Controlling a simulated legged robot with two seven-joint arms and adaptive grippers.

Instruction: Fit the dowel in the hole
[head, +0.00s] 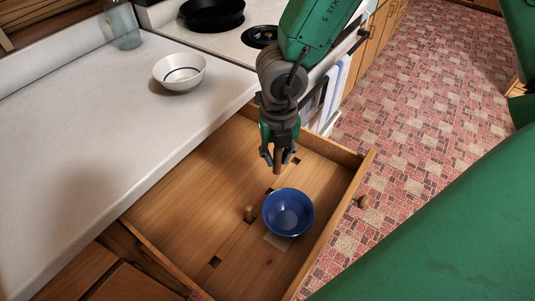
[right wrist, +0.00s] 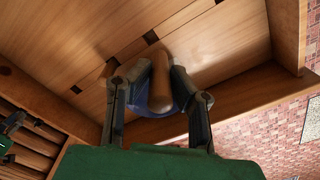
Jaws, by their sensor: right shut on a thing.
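My right gripper (head: 278,160) is shut on a wooden dowel (head: 277,163), which points down above the open drawer (head: 195,165). In the right wrist view the dowel (right wrist: 160,88) sits between the two fingers. The drawer's bottom has several dark square holes, among them one (head: 215,262) at the near end and one (head: 296,160) at the far end. Another hole (head: 270,190) is partly hidden near the bowl. The held dowel appears apart from the holes. A second dowel (head: 249,213) stands upright in the drawer. My left gripper is not seen.
A blue bowl (head: 288,212) stands in the drawer beside the standing dowel, close below my right gripper. The drawer's front wall (head: 345,205) borders the space. A white bowl (head: 180,72) and a glass jar (head: 122,25) stand on the counter (head: 90,120).

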